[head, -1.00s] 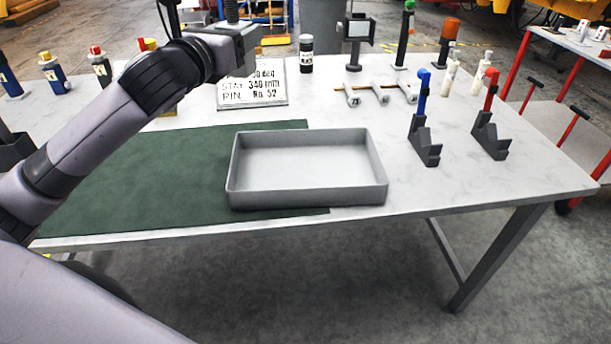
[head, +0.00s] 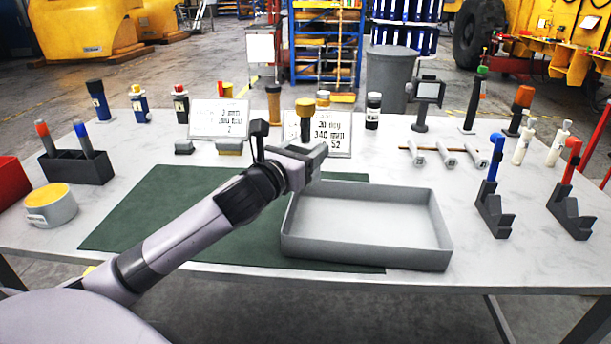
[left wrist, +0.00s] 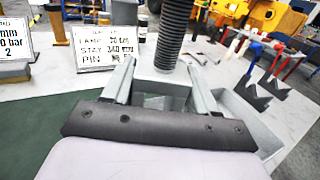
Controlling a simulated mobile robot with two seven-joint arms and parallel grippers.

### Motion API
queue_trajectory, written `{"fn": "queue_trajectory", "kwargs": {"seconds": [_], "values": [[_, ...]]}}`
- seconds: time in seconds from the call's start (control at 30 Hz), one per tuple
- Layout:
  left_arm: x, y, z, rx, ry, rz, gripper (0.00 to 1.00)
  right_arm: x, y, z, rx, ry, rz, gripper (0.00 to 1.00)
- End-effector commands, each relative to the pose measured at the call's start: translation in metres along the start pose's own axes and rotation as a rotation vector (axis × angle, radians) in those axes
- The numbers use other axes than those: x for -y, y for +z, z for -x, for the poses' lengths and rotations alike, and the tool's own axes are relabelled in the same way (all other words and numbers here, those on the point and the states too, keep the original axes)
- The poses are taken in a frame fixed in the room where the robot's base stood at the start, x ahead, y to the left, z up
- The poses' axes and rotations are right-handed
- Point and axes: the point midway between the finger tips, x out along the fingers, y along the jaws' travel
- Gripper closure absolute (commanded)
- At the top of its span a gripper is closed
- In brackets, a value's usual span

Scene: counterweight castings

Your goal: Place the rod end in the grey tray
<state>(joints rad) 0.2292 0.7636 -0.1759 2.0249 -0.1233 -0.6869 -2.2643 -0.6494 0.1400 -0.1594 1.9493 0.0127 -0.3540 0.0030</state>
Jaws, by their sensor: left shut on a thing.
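The grey tray (head: 365,250) stands on the right part of a green mat and on the bare tabletop. My left gripper (head: 314,157) is near the tray's back left corner in the head view. In the left wrist view its fingers (left wrist: 165,88) are shut on the rod end (left wrist: 174,38), whose dark threaded shank points up. The lower part of the rod end is partly hidden between the fingers. The tray's side (left wrist: 248,122) shows at right in the wrist view. My right gripper is out of view.
The tray looks empty. Sign plates (head: 335,135) and bottles stand behind it. Dark holders with a blue tool (head: 494,170) and a red tool (head: 570,165) stand to its right. A black caddy (head: 76,167) and a yellow-topped tin (head: 50,206) are at left. The mat (head: 165,205) is clear.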

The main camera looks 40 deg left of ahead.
Motion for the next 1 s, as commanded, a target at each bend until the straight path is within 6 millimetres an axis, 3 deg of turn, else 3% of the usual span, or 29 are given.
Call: {"fn": "queue_trajectory", "kwargs": {"seconds": [0.13,0.4,1.0], "values": [[0.000,-0.008,0.000,0.005,-0.001,0.001,0.95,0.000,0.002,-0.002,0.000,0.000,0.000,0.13],[0.000,-0.043,0.000,0.006,0.000,0.001,0.95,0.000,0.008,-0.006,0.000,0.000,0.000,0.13],[0.000,-0.054,0.000,0.006,-0.001,-0.002,0.95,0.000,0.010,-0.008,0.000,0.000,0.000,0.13]]}}
